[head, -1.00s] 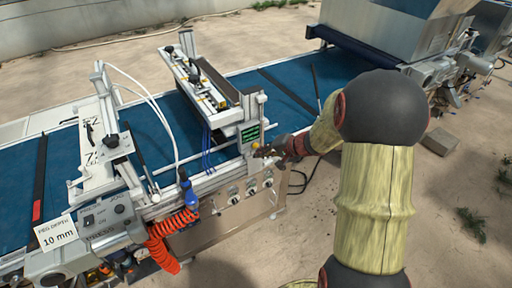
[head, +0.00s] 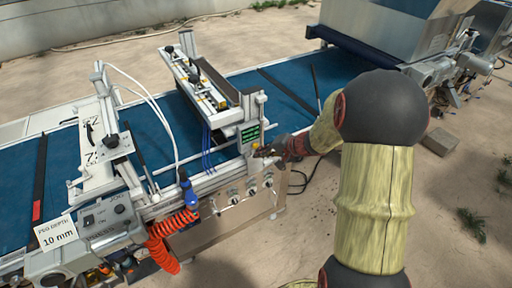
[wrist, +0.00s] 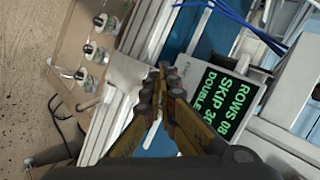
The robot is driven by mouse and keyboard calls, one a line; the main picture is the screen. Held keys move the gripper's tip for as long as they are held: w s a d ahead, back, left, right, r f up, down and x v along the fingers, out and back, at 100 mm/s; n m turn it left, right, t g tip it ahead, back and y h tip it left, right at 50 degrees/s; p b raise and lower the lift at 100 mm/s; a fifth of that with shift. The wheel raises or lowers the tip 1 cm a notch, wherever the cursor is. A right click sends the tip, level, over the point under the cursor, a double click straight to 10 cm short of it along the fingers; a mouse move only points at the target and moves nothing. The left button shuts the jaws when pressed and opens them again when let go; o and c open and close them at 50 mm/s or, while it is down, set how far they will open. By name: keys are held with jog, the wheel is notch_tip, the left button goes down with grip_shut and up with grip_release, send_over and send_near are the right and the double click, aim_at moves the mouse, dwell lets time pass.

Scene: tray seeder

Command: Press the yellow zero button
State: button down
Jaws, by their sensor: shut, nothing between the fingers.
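A small yellow spot, which looks like the yellow zero button (head: 256,147), shows just below the green-lit display (head: 250,133) on the seeder's side in the head view. My gripper (head: 262,152) is right at that spot, its fingertips touching it or very close; I cannot tell which. In the wrist view my gripper (wrist: 160,72) is shut and empty, its tips together beside the display (wrist: 228,95), which reads "ROWS", "SKIP" and "DOUBLE". The button cannot be made out there and seems hidden behind the fingers.
Below the display, a panel with several knobs (head: 252,190) runs along the machine's side. Blue cables (head: 207,150) hang left of the display. A coiled orange hose (head: 165,238) hangs further left. The blue belt (head: 285,85) lies behind. The ground at right is mostly open.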

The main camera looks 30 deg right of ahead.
jog(key=shift+w, duration=0.1)
jog(key=shift+w+b, duration=0.3)
jog(key=shift+w, duration=0.5)
dwell(0.8)
jog(key=shift+s+b, duration=0.15)
jog(key=shift+b, duration=0.25)
jog(key=shift+s+b, duration=0.35)
jog(key=shift+s, duration=0.45)
jog(key=shift+s+d+b, duration=0.1)
jog(key=shift+s+b, duration=0.8)
jog(key=shift+s, duration=1.6)
